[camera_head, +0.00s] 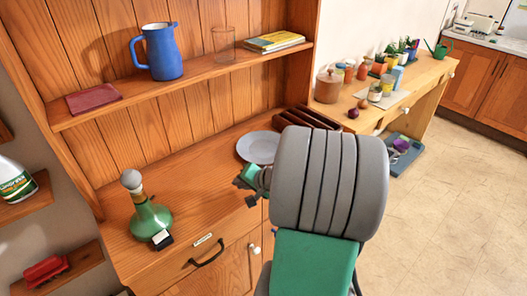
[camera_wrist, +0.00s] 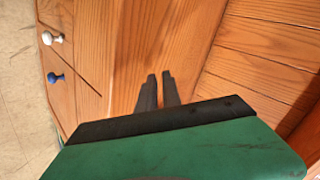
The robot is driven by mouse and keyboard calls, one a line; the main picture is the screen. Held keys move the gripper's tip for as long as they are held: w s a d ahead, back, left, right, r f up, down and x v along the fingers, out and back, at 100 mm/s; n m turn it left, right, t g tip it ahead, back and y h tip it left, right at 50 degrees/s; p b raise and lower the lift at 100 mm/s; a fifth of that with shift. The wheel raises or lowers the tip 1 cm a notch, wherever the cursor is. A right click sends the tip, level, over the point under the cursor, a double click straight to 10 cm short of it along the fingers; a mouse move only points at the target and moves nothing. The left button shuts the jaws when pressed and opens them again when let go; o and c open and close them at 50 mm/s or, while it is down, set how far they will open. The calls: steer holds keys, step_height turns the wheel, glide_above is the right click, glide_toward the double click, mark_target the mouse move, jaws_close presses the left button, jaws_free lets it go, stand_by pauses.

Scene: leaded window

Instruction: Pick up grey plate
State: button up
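The grey plate (camera_head: 258,147) lies flat on the wooden cabinet top (camera_head: 200,178), in front of a dark brown slotted rack. My arm hides the area to its right in the head view. My gripper (camera_head: 250,186) is in front of the plate, toward the cabinet's front edge, and looks apart from it. In the wrist view, my gripper's two dark fingers (camera_wrist: 159,74) point at bare wood. A narrow gap shows between them, with nothing in it. The plate is not seen in the wrist view.
A green flask (camera_head: 150,220) with a stopper stands at the left of the cabinet top. The brown rack (camera_head: 300,120) stands behind the plate. A shelf (camera_head: 195,72) above holds a blue jug (camera_head: 157,52), a glass (camera_head: 223,44) and books (camera_head: 273,42). Bare wood lies between flask and plate.

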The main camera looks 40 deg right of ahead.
steer(key=s+d+m+t+h, duration=0.2)
steer(key=d+m, duration=0.3)
steer(key=d, duration=0.3)
steer(key=s+d+m+t+h, duration=0.2)
steer(key=s+d+m+h, duration=0.15)
steer(key=d, duration=0.45)
steer(key=shift+m+y, duration=0.25)
steer(key=shift+y, duration=0.2)
steer(key=x, duration=0.8)
steer(key=shift+w+a+f+p, duration=0.1)
steer(key=shift+w+a+p, duration=0.05)
steer(key=shift+a+p, duration=0.2)
jaws_close()
